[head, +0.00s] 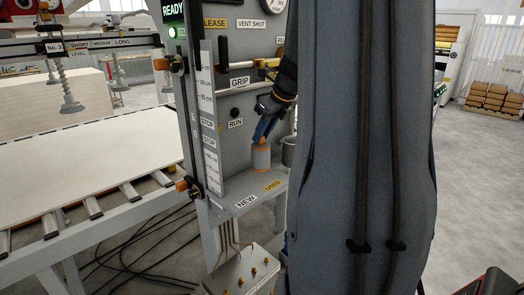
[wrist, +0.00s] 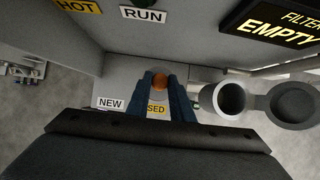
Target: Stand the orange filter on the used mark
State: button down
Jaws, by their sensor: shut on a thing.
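The orange filter (head: 261,158) is a grey cylinder with orange ends. In the head view it is upright at the shelf, behind the yellow USED label (head: 273,186); I cannot tell whether its base touches. My gripper (head: 260,139) comes down from the upper right, its blue fingers shut on the filter's top. In the wrist view the filter's orange top (wrist: 160,82) shows between the fingertips (wrist: 160,77). The USED label (wrist: 156,109) is partly hidden there by a finger. The white NEW label (wrist: 110,103) lies left of it.
A grey open cup (wrist: 228,98) stands right of my gripper, with a round lid (wrist: 292,103) swung open beside it. A screen (wrist: 285,25) reads FILTER EMPTY. The panel with the RUN label (head: 235,123) rises behind the shelf (head: 228,207).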

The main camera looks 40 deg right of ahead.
aim_at(264, 144)
jog(key=shift+f, duration=2.25)
jog(key=c, duration=1.6)
grip_release()
jog(key=shift+f, duration=0.1)
jog(key=shift+o, duration=0.2)
